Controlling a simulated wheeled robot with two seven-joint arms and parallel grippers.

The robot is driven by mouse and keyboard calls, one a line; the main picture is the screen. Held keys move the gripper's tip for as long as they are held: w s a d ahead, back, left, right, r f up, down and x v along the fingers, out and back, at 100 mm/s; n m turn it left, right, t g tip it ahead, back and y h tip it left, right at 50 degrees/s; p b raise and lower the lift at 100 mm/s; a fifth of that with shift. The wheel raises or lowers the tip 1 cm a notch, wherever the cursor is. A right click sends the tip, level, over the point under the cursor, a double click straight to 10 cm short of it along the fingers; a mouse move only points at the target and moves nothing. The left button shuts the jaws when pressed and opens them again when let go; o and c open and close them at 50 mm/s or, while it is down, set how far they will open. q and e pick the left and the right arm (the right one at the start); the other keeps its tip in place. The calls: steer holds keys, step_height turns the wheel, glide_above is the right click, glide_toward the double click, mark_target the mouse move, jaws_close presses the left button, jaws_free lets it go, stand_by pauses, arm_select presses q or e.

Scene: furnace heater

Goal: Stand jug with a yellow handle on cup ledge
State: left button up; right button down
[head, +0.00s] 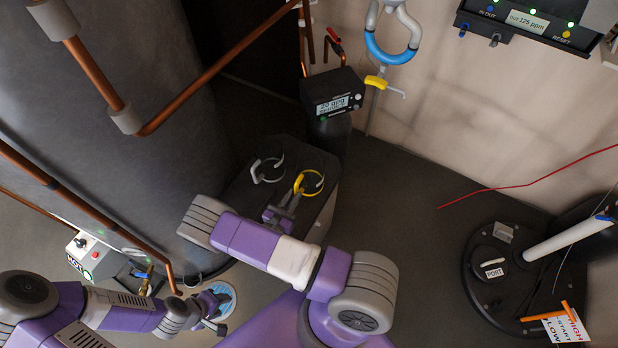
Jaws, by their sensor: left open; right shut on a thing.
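The jug with a yellow handle (308,184) shows from above as a ring with a yellow part, over the right side of a dark box top (240,190). My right gripper (290,200) is shut on the jug at its near left side. I cannot tell whether the jug touches the box top. A similar jug with a pale handle (267,171) is to its left on the same top. The dark box top may be the cup ledge; no label shows. My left gripper (208,308) is open, low at the left, by a blue and white round thing (224,296).
A large grey tank (120,130) with copper pipes fills the left. A meter with a display (333,98) stands behind the box. A round black base with a port (492,262) is at the right, near a red cable (530,180). Floor between is clear.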

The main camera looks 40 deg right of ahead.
mark_target(295, 186)
steer(key=shift+r+p, duration=2)
steer(key=shift+r, duration=0.55)
